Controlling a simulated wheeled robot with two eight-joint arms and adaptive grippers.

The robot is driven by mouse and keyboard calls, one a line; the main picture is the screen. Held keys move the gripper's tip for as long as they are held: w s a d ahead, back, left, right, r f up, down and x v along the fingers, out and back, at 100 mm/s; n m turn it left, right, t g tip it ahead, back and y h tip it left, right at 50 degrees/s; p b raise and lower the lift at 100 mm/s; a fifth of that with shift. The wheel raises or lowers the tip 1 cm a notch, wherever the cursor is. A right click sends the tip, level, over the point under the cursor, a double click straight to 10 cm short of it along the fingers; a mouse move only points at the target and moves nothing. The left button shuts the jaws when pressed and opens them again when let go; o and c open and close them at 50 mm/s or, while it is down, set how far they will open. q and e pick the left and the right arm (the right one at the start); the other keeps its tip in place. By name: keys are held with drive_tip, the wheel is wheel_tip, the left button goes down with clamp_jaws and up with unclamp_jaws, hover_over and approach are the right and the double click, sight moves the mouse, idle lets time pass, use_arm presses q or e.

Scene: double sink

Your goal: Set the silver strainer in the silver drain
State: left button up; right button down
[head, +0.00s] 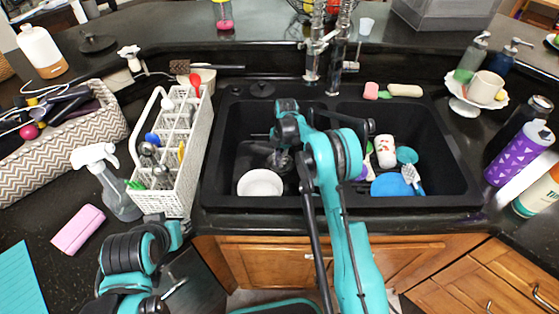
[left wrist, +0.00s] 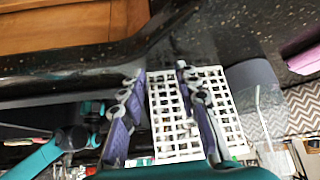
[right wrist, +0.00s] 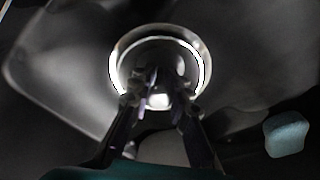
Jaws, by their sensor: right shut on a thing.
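My right gripper (head: 280,160) is down in the left basin, behind the white bowl. In the right wrist view its fingers (right wrist: 160,100) are shut on the silver strainer (right wrist: 158,70), whose dark, shiny middle shows between the fingertips. A bright silver ring (right wrist: 204,68) surrounds the fingertips; I cannot tell how much of it is the strainer's rim and how much the silver drain. Whether the strainer touches the drain is not clear. My left gripper (left wrist: 160,85) is open and empty, outside the sink near the counter's front edge.
A white bowl (head: 260,184) sits at the front of the left basin. A pale blue block (right wrist: 286,134) lies beside the ring. A white cutlery caddy (head: 181,190) stands left of the sink. The right basin holds a blue plate (head: 390,186) and a cup (head: 385,150).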

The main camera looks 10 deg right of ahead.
drive_tip(key=c, duration=1.3)
unclamp_jaws()
drive_tip(key=shift+c, duration=0.2)
use_arm(q)
drive_tip(key=shift+f, duration=0.15)
use_arm(e)
drive_tip(key=shift+r, duration=0.45)
wheel_tip(320, 180, up, 11)
drive_tip(key=w+d, duration=0.1)
drive_tip(key=shift+d, duration=0.1)
